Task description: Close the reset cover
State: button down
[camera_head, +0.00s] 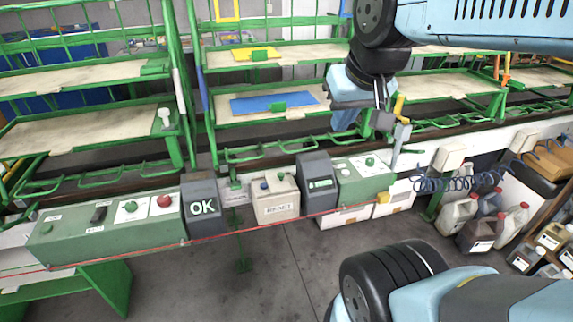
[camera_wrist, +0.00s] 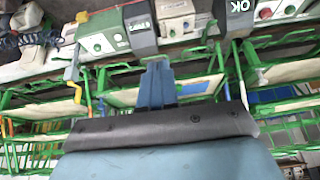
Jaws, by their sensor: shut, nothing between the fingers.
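A beige box (camera_head: 275,200) labelled RESET sits on the long control rail, with a blue knob and a second small knob on its top face. It also shows in the wrist view (camera_wrist: 176,20). A dark grey unit marked OK (camera_head: 203,207) stands to its left, and another dark grey unit (camera_head: 319,183) with a green-and-white label stands to its right. I cannot make out which part is the reset cover or how it stands. My gripper (camera_head: 344,122) is shut and empty, apart from the box and above and right of it in the head view. Its blue fingers (camera_wrist: 157,68) show in the wrist view.
A green panel (camera_head: 110,220) with a red button lies at left on the rail, and another green panel (camera_head: 363,176) at right. A yellow-handled tool (camera_head: 399,108) is close beside my gripper. Green shelves stand behind. Jugs (camera_head: 490,220) stand at right; the grey floor in front looks clear.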

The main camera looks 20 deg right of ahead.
jog(key=w+f+m+g+y, duration=0.2)
jog(key=w+f+m, duration=0.2)
jog(key=w+m, duration=0.15)
jog(key=m+y, duration=0.5)
jog(key=m, duration=1.3)
send_near(304, 171)
jog(key=a+f, duration=0.4)
jog(key=w+a+f, duration=0.1)
jog(key=a+f, duration=0.1)
jog(key=shift+a, duration=0.25)
jog(key=shift+w+a+f, duration=0.1)
jog(key=shift+w+a, duration=0.15)
jog(key=shift+a, duration=0.25)
jog(key=shift+w+a+f, duration=0.1)
jog(key=shift+w+a, duration=0.1)
jog(key=shift+a, duration=0.3)
jog(key=shift+w+a+f, duration=0.15)
jog(key=shift+w+a, duration=0.2)
jog(key=shift+a, duration=0.3)
